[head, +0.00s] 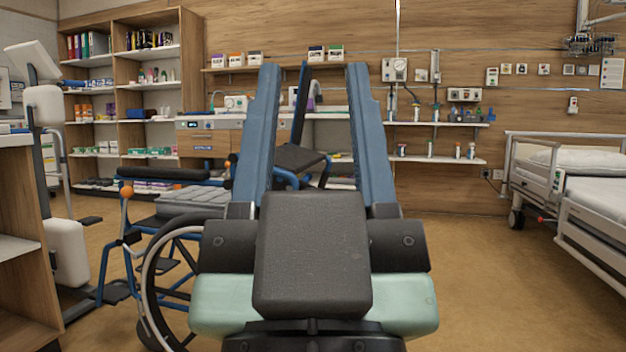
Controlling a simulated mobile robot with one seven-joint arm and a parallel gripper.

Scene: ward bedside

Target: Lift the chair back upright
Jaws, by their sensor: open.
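A chair with a blue frame and dark pads (299,158) shows in the head view beyond my gripper, in the gap between its fingers. One pad lies roughly level, and a narrow dark panel rises steeply at its left side. My gripper and arm hide its lower part, so I cannot tell how it rests on the floor. My gripper (309,68) is open, with two long blue fingers wide apart and nothing between them. The chair looks farther off than the fingertips, with no contact visible.
A wheelchair (192,198) with a grey cushion stands at the left. A wooden cabinet (20,235) fills the left edge, beside a grey-and-white upright device (68,250). A bed (565,190) stands at the right. Open floor (475,270) lies between my arm and the bed.

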